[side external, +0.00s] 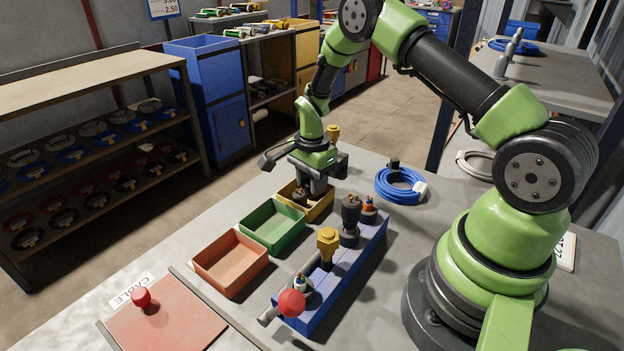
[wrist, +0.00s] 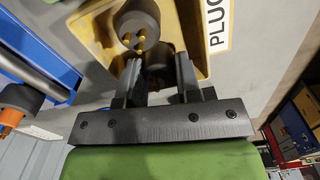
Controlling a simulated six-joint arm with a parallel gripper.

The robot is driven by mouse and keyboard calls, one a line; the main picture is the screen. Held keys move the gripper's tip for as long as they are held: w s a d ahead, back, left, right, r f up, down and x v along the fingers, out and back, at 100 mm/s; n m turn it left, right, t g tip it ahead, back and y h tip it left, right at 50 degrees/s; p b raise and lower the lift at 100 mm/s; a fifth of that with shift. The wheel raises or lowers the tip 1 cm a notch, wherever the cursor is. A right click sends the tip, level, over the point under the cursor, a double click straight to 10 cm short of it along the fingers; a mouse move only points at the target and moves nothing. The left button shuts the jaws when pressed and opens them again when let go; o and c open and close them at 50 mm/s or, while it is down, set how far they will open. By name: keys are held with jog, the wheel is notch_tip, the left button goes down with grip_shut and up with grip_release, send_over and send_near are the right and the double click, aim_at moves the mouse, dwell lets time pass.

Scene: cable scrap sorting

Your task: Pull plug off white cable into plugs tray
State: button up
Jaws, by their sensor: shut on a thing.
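My gripper (side external: 314,192) points down over the yellow tray (side external: 322,211) at the far end of the tray row. The wrist view shows the tray's yellow wall (wrist: 90,42) beside a label starting "PLUG". My gripper (wrist: 155,72) is shut on a dark plug (wrist: 156,62), mostly hidden between the fingers. Another dark, round plug (wrist: 139,28) with brass pins lies in the tray just beyond the fingertips. A pale coil of cable (side external: 480,166) shows at the back right; I cannot tell whether it is the white cable.
A green tray (side external: 273,226) and an orange tray (side external: 231,263) stand nearer the camera. A blue fixture block (side external: 345,270) carries upright posts and a red-knobbed lever (side external: 291,302). A blue cable coil (side external: 401,186) lies behind it. A red lid (side external: 165,325) sits at the front left.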

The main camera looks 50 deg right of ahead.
jog(key=o, duration=1.1)
jog(key=shift+w+d+r, duration=0.1)
jog(key=shift+r, duration=0.05)
jog(key=shift+r, duration=3.35)
